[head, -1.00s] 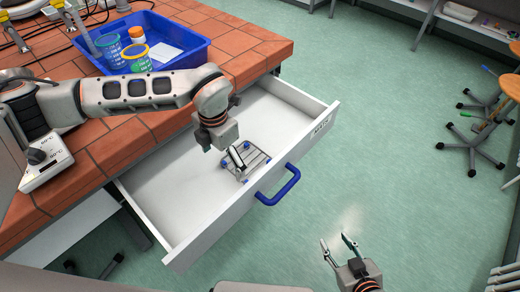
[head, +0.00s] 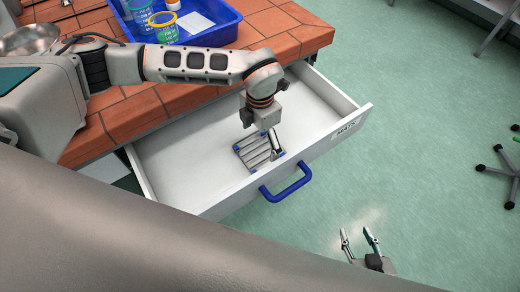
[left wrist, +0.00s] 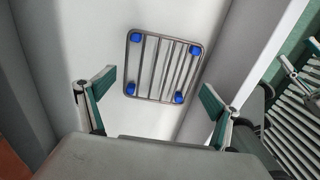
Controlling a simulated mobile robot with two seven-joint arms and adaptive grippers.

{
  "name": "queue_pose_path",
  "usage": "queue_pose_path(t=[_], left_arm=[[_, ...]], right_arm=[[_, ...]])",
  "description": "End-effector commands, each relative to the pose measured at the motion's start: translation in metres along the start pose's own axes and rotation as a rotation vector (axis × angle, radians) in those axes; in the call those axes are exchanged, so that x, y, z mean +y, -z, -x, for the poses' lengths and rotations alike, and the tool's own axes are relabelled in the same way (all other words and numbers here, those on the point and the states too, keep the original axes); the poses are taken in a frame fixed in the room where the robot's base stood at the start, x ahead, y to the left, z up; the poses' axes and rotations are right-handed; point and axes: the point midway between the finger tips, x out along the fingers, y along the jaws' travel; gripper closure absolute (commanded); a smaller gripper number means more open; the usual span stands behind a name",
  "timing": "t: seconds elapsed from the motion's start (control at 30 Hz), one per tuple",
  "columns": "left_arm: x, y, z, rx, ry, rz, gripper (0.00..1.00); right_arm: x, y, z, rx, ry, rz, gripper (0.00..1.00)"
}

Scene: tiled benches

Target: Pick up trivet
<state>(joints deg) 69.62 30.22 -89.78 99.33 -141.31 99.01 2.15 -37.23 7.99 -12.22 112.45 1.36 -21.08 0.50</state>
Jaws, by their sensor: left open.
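The trivet (head: 253,153) is a small grey metal grid with blue feet. It lies in the open white drawer (head: 190,180), close to the drawer's front wall. In the left wrist view the whole trivet (left wrist: 163,68) shows, blue feet facing the camera, between and beyond the fingertips. My left gripper (head: 276,150) is open and empty, pointing down into the drawer at the trivet's right side in the head view. It also shows in the left wrist view (left wrist: 158,82), fingers wide apart. My right gripper (head: 355,231) is open and empty over the floor, outside the drawer.
The drawer's blue handle (head: 287,186) sticks out at its front. A blue tray (head: 215,35) with beakers and a white-capped bottle stands on the tiled bench (head: 283,30) above. The green floor (head: 420,130) to the right is mostly clear, with a stool base (head: 500,172) at the edge.

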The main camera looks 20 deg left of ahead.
Motion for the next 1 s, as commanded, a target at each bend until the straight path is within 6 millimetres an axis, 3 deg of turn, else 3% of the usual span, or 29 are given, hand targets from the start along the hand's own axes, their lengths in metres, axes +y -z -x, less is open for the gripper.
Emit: queue_pose_path(t=[0.23, 0.57, 0.67, 1.0], left_arm=[[-0.002, 0.004, -0.035, 0.002, 0.001, 0.0, 0.1], [-0.001, 0.004, -0.04, 0.001, 0.0, 0.0, 0.1], [-0.001, 0.004, -0.04, 0.001, 0.0, 0.0, 0.36], [-0.001, 0.004, -0.039, 0.001, 0.0, 0.0, 0.38]], right_arm=[[0.0, -0.002, -0.001, -0.001, 0.0, 0.001, 0.6], [0.001, 0.001, -0.001, 0.003, -0.002, 0.002, 0.6], [0.001, 0.001, -0.001, 0.003, -0.002, 0.002, 0.6], [0.002, 0.001, -0.001, 0.004, -0.003, 0.002, 0.6]])
